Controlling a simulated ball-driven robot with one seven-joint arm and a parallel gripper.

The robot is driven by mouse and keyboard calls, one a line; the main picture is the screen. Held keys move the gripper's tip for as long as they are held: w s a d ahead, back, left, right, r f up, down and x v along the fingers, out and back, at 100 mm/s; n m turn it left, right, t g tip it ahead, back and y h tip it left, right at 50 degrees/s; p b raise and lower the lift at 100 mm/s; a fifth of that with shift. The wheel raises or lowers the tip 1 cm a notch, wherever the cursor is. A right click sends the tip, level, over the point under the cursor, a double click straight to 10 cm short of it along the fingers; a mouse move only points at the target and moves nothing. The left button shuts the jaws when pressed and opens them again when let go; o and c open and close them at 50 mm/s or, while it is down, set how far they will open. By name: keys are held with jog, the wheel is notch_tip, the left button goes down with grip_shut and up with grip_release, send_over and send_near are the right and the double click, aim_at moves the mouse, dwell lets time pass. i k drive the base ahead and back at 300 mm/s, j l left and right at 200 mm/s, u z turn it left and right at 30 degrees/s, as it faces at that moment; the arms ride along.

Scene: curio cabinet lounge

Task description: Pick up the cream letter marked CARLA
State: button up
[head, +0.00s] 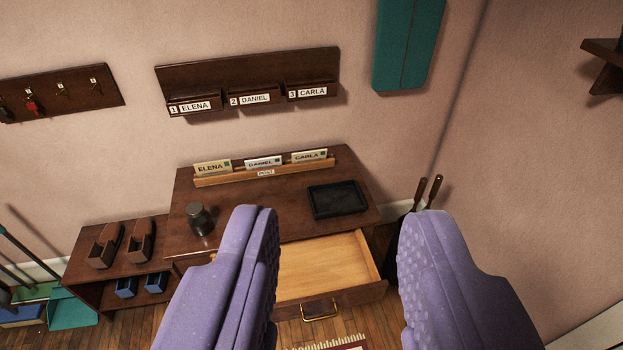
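The cream letter marked CARLA (310,156) stands upright at the right end of a wooden post rack (222,180) at the back of a dark wood desk (286,234). The DANIEL letter (263,162) and the ELENA letter (212,168) stand to its left in the same rack. My gripper (332,225) is open, with two purple padded fingers wide apart and nothing between them. It is in the foreground, nearer to me than the desk, and the letters appear above the fingertips in the picture.
An open, empty drawer (318,268) juts from the desk front. A black tray (338,199) and a dark cup (199,219) stand on the desk. A wall rack (250,72) has labelled pockets, including CARLA. A low shelf (112,262) stands left.

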aim_at(305, 157)
jog(key=i+l+u, duration=0.15)
jog(key=i, duration=0.4)
jog(key=i+l+u, duration=0.1)
jog(key=i+l, duration=0.2)
jog(key=i, duration=0.2)
jog(key=i+l+u, duration=0.15)
jog(key=i+l, duration=0.15)
jog(key=i, duration=0.25)
jog(key=i+l+u, duration=0.1)
jog(key=i+l, duration=0.25)
jog(key=i, duration=0.15)
